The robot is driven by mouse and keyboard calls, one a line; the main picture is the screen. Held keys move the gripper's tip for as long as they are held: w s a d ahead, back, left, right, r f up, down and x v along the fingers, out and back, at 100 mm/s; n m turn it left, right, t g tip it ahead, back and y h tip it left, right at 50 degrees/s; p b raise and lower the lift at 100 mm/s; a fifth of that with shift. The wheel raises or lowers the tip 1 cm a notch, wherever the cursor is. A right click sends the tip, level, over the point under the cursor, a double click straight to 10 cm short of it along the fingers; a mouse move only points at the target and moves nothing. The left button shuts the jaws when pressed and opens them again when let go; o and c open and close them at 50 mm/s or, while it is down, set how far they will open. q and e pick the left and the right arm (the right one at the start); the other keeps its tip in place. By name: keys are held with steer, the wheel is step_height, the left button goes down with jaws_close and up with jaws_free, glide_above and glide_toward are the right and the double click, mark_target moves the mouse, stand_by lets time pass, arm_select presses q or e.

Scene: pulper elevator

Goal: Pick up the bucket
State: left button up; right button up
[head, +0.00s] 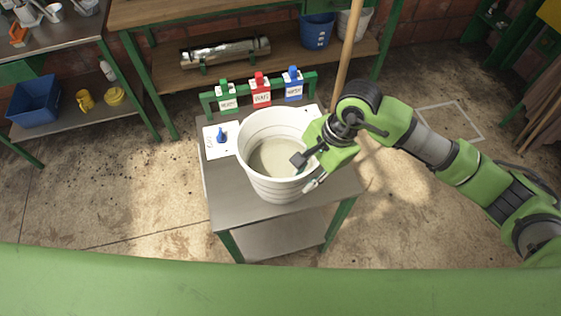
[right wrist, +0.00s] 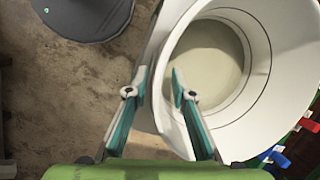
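A white ribbed bucket (head: 275,190) stands upright on a small metal-topped table (head: 222,203). Its pale bottom shows inside. My right gripper (head: 307,171) is at the right front part of the bucket's rim. In the right wrist view, the two fingers of this gripper (right wrist: 156,88) are spread apart on either side of the wall of the bucket (right wrist: 235,132). One finger is over the inside and the other is outside. I cannot tell whether either finger touches the wall. My left gripper is not in view.
Behind the bucket, a green rack (head: 207,104) holds green, red and blue labelled switches. A white panel with a blue knob (head: 221,134) lies left of the bucket. A wooden pole (head: 349,50) rises behind. A workbench (head: 160,14) with shelves stands at the back. Floor is open around the table.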

mark_target(300, 188)
steer(key=p+x, duration=0.1)
steer(key=x, duration=0.2)
steer(key=shift+f, duration=0.35)
steer(key=shift+f+p, duration=0.3)
steer(key=shift+f, duration=0.15)
jaws_close()
steer(key=shift+w+a+r, duration=0.2)
steer(key=shift+w+r, duration=0.05)
